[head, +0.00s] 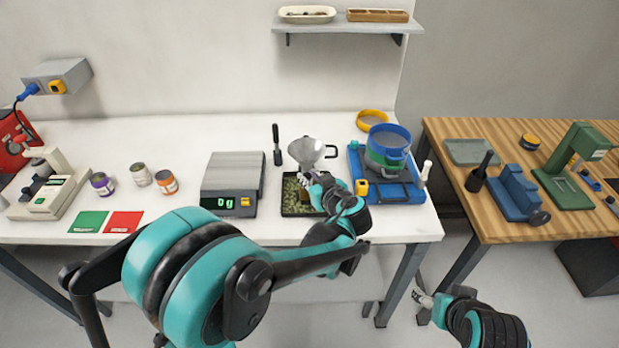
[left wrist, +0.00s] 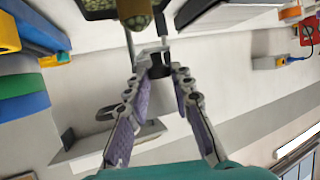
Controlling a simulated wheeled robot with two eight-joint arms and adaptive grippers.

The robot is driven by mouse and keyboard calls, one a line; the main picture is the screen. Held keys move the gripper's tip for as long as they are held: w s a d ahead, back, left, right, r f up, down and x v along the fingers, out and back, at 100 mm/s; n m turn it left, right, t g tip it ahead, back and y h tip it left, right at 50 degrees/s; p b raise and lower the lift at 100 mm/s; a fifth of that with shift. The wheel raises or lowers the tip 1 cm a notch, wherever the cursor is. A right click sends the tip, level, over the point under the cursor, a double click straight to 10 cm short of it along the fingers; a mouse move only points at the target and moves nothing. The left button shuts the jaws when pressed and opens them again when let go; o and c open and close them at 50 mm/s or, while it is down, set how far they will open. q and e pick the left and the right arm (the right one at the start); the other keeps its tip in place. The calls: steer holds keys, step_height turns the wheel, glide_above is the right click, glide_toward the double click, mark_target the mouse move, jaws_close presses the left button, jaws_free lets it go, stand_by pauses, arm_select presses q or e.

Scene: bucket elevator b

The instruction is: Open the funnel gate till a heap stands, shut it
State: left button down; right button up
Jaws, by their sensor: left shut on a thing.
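A grey metal funnel (head: 306,150) stands above a dark tray (head: 284,213) of green-brown granules on the white bench. My left gripper (head: 314,180) is at the funnel's lower end, over the tray, and hides part of both. In the left wrist view its fingers (left wrist: 156,66) are shut on a small dark piece, seemingly the gate's handle (left wrist: 158,72). A brownish spout (left wrist: 136,10) with granules at its mouth shows just beyond them, beside the tray's granules. How far the gate stands open is hidden. My right gripper (head: 422,298) hangs in front of the bench, its jaws unclear.
A scale (head: 233,180) reading 0 g stands left of the tray. Blue and green sieves (head: 388,145) on a blue base (head: 392,192) stand close on the right. A dark-handled tool (head: 277,140) stands behind the tray. Cans and colored cards are farther left.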

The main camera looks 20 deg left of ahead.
arm_select(q)
steer(key=shift+w+a, duration=0.1)
steer(key=shift+w, duration=0.05)
steer(key=c, duration=1.3)
jaws_free()
steer(key=v, duration=1.2)
steer(key=shift+r, duration=0.1)
